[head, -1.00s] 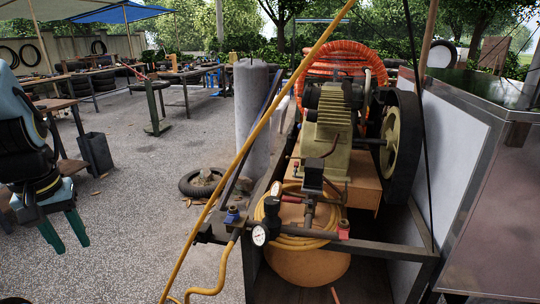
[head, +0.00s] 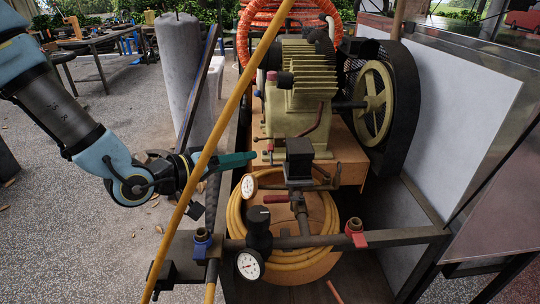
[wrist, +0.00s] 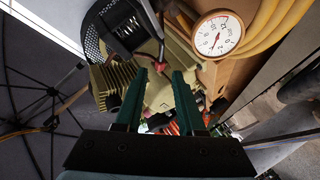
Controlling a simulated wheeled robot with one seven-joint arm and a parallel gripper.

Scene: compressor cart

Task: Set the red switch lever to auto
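A small red-tipped piece (head: 270,149), which looks like the switch lever, stands just left of the black switch box (head: 299,155) in the head view. Its setting and any auto mark are too small to read. My gripper (head: 252,157) reaches in from the left, pointing right, with its green fingertips close to the red piece. I cannot tell whether they touch. In the wrist view my gripper (wrist: 160,72) has its fingers apart, with nothing clearly held.
A yellow sloping pole (head: 222,125) crosses in front of my arm. Pressure gauges (head: 250,265), a red-handled valve (head: 355,232) and a coiled yellow hose (head: 237,215) lie nearby. The finned compressor (head: 300,95) and flywheel (head: 374,103) stand behind. Paving at left is open.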

